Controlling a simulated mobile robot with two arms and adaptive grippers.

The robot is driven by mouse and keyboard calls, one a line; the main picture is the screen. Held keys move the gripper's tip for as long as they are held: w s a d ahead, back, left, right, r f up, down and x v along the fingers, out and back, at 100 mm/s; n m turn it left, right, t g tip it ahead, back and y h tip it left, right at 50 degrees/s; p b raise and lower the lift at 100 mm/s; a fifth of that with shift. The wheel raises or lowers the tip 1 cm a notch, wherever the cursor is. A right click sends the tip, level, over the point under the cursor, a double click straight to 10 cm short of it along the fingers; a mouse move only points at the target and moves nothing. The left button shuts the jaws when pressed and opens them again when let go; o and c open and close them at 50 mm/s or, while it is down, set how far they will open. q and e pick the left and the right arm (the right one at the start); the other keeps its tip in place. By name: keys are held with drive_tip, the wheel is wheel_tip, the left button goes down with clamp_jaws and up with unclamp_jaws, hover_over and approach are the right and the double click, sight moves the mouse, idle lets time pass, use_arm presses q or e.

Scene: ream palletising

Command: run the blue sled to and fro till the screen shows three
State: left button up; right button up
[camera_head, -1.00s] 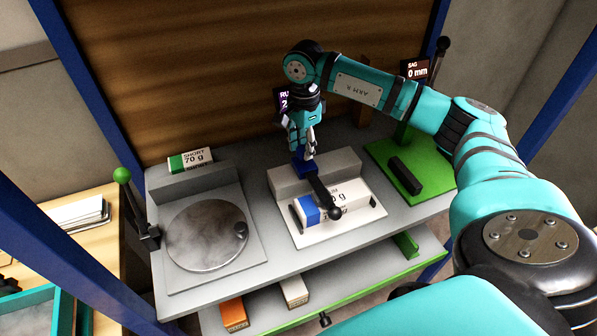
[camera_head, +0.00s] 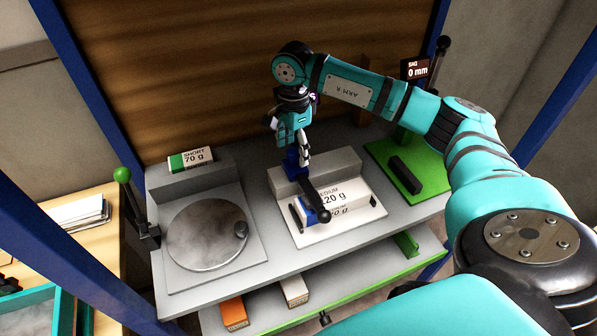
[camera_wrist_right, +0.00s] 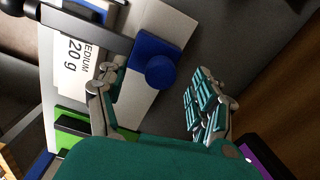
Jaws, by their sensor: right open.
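The blue sled (camera_head: 292,160) stands at the back left of the ream rig, with a black arm ending in a ball (camera_head: 323,216) reaching forward over the white ream (camera_head: 348,202) marked MEDIUM 120 g. My right gripper (camera_head: 303,150) hangs upright at the sled from above. In the right wrist view its fingers (camera_wrist_right: 155,92) are apart, and the round blue knob of the sled (camera_wrist_right: 158,70) shows between them, nearer the left finger; contact cannot be told. The screen's number is hidden behind my right arm; only a purple corner of a screen (camera_wrist_right: 262,158) shows in the wrist view. My left gripper is out of view.
A round metal plate (camera_head: 208,235) with a green-knobbed lever (camera_head: 122,175) is at left. A green stand (camera_head: 392,165) with a SAG 0 mm display (camera_head: 415,68) is at right. A SHORT 70 g ream (camera_head: 191,160) lies behind the plate. Blue posts flank the bench.

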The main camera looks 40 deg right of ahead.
sight(294, 150)
drive_tip(key=shift+r+p, duration=2.05)
drive_tip(key=shift+r, duration=1.5)
drive_tip(key=shift+f, duration=0.1)
